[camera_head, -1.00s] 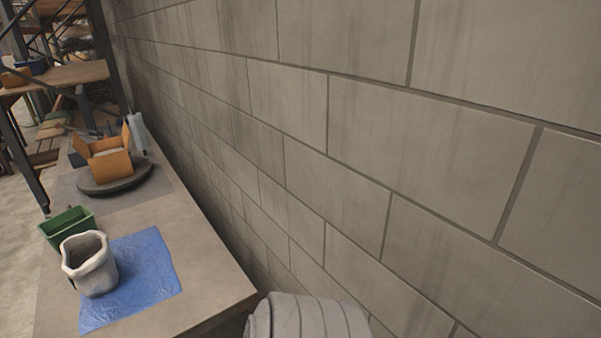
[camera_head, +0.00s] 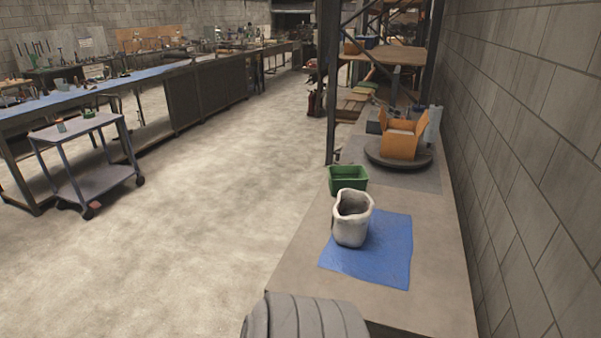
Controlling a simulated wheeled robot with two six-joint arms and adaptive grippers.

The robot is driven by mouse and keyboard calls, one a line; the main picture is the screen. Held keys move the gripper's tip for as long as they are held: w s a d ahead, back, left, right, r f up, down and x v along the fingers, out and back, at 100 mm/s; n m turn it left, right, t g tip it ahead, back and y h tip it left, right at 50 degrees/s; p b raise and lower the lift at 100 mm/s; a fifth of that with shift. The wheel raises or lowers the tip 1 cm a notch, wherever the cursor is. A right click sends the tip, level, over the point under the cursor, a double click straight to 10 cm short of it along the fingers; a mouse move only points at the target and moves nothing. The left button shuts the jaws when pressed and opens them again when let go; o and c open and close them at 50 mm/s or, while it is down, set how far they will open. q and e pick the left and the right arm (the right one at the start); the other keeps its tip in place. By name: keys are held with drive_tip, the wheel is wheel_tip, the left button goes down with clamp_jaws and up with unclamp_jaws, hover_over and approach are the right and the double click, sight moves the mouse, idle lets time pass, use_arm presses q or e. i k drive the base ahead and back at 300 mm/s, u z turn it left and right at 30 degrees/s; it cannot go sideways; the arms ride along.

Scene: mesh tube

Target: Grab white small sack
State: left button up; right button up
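The small white sack (camera_head: 351,226) stands upright and open-topped on a blue sheet (camera_head: 393,262) on the bench at the right. Its rim is uneven and its inside looks dark. Nothing touches it from my side. Neither of my grippers shows in the head view, so their state is hidden.
A green bin (camera_head: 348,181) stands just behind the sack. An orange open box (camera_head: 400,141) sits on a dark round turntable (camera_head: 383,160) farther back. The bench top (camera_head: 447,275) is clear at the front. A block wall (camera_head: 540,150) borders it. A trolley (camera_head: 98,182) stands at left.

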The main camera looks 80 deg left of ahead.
sight(352, 210)
drive_tip(key=u, duration=1.5)
drive_tip(key=i, duration=0.1)
drive_tip(key=u, duration=0.05)
